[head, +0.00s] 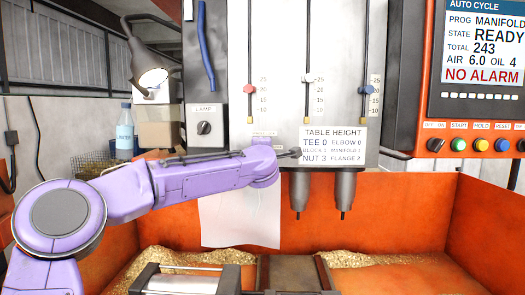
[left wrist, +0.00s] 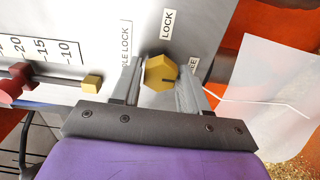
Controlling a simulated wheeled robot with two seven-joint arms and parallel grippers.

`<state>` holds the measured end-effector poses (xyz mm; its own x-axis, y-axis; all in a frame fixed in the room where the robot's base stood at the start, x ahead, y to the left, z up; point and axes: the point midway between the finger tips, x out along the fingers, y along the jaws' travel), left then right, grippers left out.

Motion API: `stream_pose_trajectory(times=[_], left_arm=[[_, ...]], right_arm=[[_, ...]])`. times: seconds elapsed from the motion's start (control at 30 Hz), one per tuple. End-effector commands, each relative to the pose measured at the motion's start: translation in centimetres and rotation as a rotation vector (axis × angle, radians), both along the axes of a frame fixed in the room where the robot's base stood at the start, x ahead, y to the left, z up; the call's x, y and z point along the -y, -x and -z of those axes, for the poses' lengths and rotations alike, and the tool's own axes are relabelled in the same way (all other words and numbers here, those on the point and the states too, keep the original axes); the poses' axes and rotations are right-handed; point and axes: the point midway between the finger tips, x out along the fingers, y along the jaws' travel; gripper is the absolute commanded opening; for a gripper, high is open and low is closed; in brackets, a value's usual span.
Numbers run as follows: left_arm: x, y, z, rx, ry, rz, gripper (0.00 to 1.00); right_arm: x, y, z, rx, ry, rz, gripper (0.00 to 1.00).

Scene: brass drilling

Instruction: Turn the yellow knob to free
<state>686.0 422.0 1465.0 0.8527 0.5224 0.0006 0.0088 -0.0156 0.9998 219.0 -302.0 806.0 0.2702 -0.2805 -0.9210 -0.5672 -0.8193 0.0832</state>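The yellow knob (left wrist: 160,72) shows in the left wrist view as a six-sided brass-coloured knob with a dark mark running from its middle toward the right. A LOCK label (left wrist: 167,24) is above it on the grey panel. A label ending in EE is partly hidden to its right by a finger. My left gripper (left wrist: 157,88) has one finger on each side of the knob, very close to it. Whether both fingers touch it is unclear. In the head view the gripper (head: 288,154) is at the panel by the TABLE HEIGHT plate, and the knob is not discernible. My right gripper is not in view.
Sliders with red, white and blue markers run down the panel above the TABLE HEIGHT plate (head: 334,146). Two drill spindles (head: 320,190) hang below it. A white sheet (head: 240,215) hangs below my arm. A lamp (head: 150,78) is at the left, and a control box (head: 478,75) at the right.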

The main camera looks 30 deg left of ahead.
Motion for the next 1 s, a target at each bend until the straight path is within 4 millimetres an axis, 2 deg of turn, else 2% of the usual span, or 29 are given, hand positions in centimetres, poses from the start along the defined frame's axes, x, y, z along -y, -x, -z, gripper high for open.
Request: stream_pose_trajectory(times=[0.37,0.47,0.6,0.73,1.0], left_arm=[[0.2,0.3,0.1,0.002,0.002,0.0,0.62],[1.0,1.5,0.4,0.005,0.002,0.002,0.62],[2.8,4.5,0.6,0.005,0.001,0.003,0.62],[4.4,7.2,0.6,0.003,0.004,0.003,0.62],[5.5,8.9,0.1,0.0,0.002,0.001,0.62]], right_arm=[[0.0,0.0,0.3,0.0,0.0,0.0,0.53],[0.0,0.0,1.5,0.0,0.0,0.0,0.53],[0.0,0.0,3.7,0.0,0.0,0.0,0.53],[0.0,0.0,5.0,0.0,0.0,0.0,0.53],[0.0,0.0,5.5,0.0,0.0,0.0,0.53]])
